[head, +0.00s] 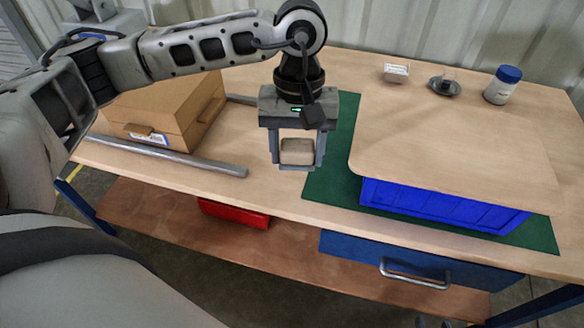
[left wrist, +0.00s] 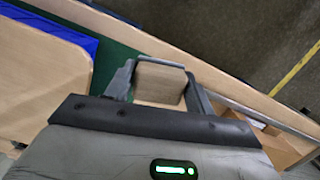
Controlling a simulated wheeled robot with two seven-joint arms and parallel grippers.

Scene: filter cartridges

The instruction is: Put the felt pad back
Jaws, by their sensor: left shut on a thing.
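My left gripper (head: 297,160) is shut on a beige block-like piece, which I take to be the felt pad (head: 298,151). It is held between the two fingers, above the table's front part, just left of the green mat. In the left wrist view the pad (left wrist: 159,84) sits between the fingers (left wrist: 160,75), with the mat and table edge behind it. My right gripper is not in view.
A wood-coloured board (head: 455,130) covers most of a blue crate (head: 440,206) on the green mat (head: 325,185). A cardboard box (head: 165,110) and metal bar (head: 180,158) lie left. A white card holder (head: 396,73), dark dish (head: 444,88) and blue-capped jar (head: 502,87) stand behind.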

